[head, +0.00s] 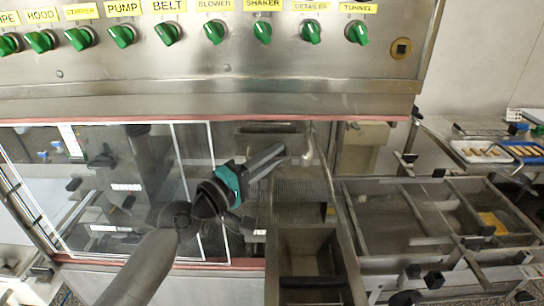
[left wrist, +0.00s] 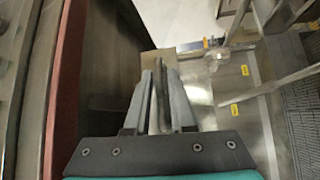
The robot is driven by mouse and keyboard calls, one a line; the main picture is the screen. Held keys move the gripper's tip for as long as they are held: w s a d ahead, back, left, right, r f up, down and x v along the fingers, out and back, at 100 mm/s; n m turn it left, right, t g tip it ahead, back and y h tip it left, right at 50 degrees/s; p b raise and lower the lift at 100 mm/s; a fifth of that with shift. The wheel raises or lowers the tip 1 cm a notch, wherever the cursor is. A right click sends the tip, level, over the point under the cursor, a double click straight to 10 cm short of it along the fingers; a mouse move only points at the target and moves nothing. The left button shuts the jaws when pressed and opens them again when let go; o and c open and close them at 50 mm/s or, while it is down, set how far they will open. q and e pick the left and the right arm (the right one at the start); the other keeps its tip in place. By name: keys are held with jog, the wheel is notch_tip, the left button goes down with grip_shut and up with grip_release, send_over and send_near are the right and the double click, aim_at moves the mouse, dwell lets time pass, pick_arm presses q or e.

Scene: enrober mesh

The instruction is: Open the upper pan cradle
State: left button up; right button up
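My left gripper (head: 282,153) reaches in from the left in the head view, in front of the opening beside the clear hood panel. Its two grey fingers lie close together, also in the left wrist view (left wrist: 160,72). I cannot tell whether the narrow strip between them is a gap or a held part. A metal trough (head: 308,255) and a wire mesh (head: 300,190) lie below and right of the fingers. Metal frames with crossbars (head: 400,215) stand farther right. I cannot tell which part is the upper pan cradle. My right gripper is not in view.
A control panel (head: 230,65) with green knobs overhangs the opening, with a red edge strip below it. The clear hood panel (head: 145,175) is at left. A tray of small items (head: 490,150) is at far right. Pale floor (left wrist: 190,20) shows past the fingers.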

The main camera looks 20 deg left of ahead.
pick_arm(q)
grip_shut()
dwell(1.1)
